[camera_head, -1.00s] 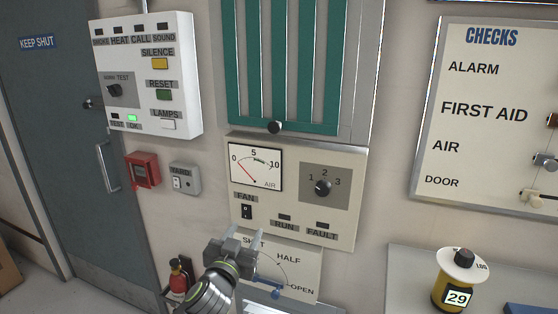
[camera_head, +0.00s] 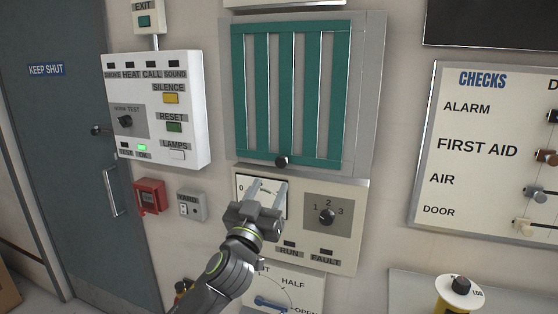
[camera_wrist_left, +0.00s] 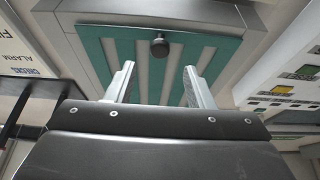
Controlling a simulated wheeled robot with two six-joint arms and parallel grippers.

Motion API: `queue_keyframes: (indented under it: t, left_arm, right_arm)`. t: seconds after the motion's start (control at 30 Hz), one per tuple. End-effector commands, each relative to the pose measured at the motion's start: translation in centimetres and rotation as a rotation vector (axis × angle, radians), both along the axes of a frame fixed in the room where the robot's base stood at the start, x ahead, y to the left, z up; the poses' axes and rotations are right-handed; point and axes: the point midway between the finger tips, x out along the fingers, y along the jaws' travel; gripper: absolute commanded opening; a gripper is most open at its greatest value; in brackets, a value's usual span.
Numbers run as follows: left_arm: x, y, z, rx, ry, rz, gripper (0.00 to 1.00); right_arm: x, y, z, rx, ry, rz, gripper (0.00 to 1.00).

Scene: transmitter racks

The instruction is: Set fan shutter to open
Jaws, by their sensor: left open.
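The green slatted shutter panel (camera_head: 291,95) is on the wall, with a black knob (camera_head: 281,161) at its lower edge. Pale strips show between its green bars. The knob also shows in the left wrist view (camera_wrist_left: 159,46), beyond my fingertips. Below is a SHUT/HALF/OPEN plate (camera_head: 302,291) with a blue lever (camera_head: 270,303), partly hidden by my arm and cut off by the frame. My left gripper (camera_head: 267,185) is open and empty, in front of the air gauge, a little below the knob and apart from it. My right gripper is not in view.
The fan box has a rotary switch (camera_head: 326,216) beside the gauge; my gripper hides the FAN switch. A white alarm panel (camera_head: 155,110), red call point (camera_head: 149,197) and yard switch (camera_head: 191,207) are left. A CHECKS board (camera_head: 480,160) and yellow lamp (camera_head: 456,296) are right.

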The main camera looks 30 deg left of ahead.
Motion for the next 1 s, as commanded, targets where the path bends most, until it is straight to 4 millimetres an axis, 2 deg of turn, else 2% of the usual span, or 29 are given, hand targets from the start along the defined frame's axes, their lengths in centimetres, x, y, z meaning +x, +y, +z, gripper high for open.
queue_keyframes:
  t: [0.03,0.2,0.4,0.6,0.87,1.0]
  left_arm:
    - [1.0,0.2,0.8,0.0,0.0,0.001,0.48]
    - [3.8,0.9,2.0,-0.001,0.0,0.001,0.48]
    - [6.0,1.4,2.8,-0.001,0.0,0.0,0.48]
    - [6.9,1.6,2.9,0.0,0.0,0.0,0.48]
    - [7.0,1.7,2.9,0.0,0.0,0.0,0.48]
    - [6.9,1.7,2.9,0.0,0.0,0.0,0.31]
  right_arm:
    - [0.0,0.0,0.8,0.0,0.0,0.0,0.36]
    - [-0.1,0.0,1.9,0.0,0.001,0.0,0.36]
    - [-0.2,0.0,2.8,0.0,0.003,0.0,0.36]
    - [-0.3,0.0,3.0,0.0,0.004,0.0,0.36]
    - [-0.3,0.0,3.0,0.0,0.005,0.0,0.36]
    - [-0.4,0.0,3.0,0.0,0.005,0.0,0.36]
